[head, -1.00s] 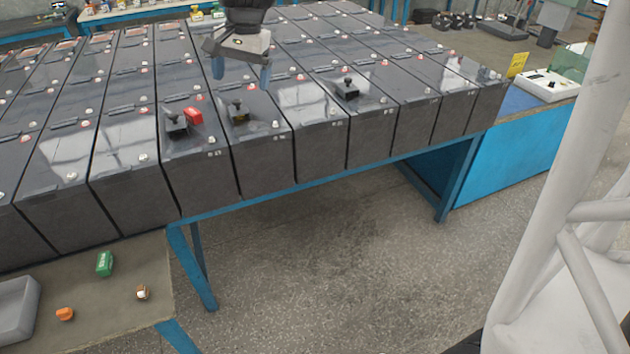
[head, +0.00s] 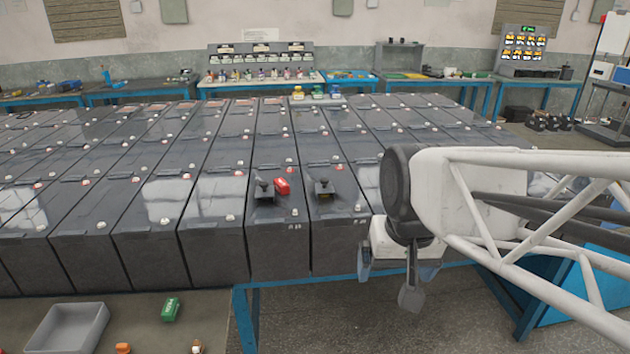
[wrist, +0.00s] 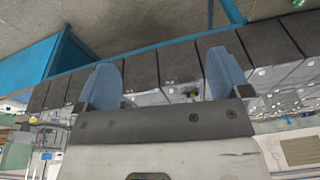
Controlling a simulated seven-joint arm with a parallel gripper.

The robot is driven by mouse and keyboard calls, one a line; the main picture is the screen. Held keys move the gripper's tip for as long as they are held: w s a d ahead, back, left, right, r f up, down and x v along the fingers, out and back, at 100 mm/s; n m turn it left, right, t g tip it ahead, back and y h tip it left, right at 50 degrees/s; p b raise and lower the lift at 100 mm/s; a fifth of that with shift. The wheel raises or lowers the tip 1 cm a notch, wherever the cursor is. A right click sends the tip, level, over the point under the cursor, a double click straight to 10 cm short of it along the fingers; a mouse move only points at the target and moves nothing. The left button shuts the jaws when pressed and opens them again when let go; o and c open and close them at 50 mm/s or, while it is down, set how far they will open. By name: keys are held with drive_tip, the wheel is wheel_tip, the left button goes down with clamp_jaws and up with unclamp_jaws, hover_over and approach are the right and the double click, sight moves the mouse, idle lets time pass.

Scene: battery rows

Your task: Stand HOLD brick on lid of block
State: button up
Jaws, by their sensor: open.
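A red brick (head: 282,186) sits on a battery block's dark lid (head: 278,208), beside a black knobbed fitting (head: 264,191). A green brick (head: 170,309) with pale lettering lies on the low bench at the lower left. The lettering is too small to read, so I cannot tell which brick is marked HOLD. My gripper (head: 398,266) hangs in front of the block row, apart from both bricks. In the wrist view its blue fingers are spread with nothing between them; my gripper (wrist: 165,80) faces the blocks.
A similar black fitting (head: 324,190) stands on the neighbouring lid. A grey tray (head: 66,332), an orange piece (head: 122,348) and a small brown-and-white piece (head: 197,347) are on the low bench. My arm hides the right-hand blocks. Open floor lies below the block table.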

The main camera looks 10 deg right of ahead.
drive_tip(key=shift+n, duration=0.6)
drive_tip(key=s+f, duration=0.1)
drive_tip(key=s, duration=0.2)
drive_tip(key=s+f, duration=0.1)
drive_tip(key=shift+s+d+f, duration=0.3)
drive_tip(key=shift+s, duration=0.05)
idle(0.5)
